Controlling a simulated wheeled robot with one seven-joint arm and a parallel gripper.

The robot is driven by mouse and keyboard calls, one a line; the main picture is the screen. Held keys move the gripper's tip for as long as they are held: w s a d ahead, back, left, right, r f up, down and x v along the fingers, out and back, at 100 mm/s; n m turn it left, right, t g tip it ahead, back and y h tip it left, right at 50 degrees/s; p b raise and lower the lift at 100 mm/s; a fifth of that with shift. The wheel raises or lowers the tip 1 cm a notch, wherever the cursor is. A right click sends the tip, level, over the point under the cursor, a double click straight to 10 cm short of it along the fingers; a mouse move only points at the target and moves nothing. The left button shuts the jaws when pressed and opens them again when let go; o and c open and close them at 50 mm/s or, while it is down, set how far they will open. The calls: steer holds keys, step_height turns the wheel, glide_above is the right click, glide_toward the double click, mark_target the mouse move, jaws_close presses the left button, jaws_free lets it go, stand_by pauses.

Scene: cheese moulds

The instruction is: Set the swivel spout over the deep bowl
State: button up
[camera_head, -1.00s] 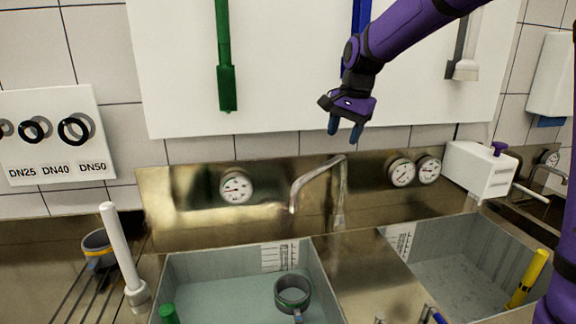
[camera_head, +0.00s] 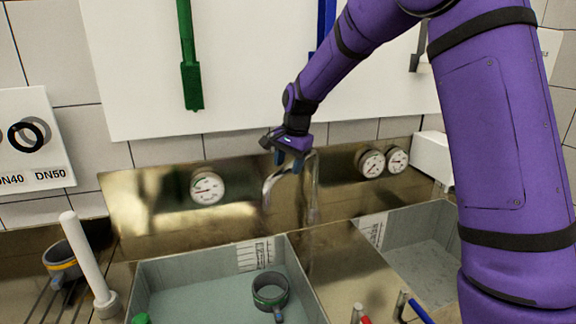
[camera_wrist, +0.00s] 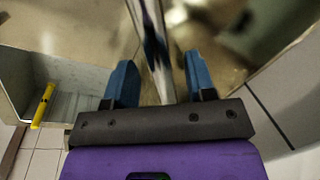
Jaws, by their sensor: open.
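The swivel spout (camera_head: 269,190) is a bent metal tube rising in front of the steel back panel. Its outlet end hangs at the left, on the side of the left basin. My gripper (camera_head: 288,165) is open at the spout's upper part, fingers pointing down. In the wrist view, the shiny tube (camera_wrist: 155,45) runs between the two blue fingers, with gaps visible on both sides. The left basin (camera_head: 200,262) holds greenish water. The right basin (camera_head: 412,232) is partly hidden by my arm. I cannot tell for certain which bowl is deeper.
A grey ring-shaped cup (camera_head: 270,291) sits in the left basin. Dial gauges (camera_head: 207,188) stick out of the panel on both sides of the spout. A white upright pipe (camera_head: 84,255) stands at the left. Red- and blue-handled taps (camera_head: 405,305) are at the front.

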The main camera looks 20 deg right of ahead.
steer(key=shift+f, duration=0.4)
jaws_close()
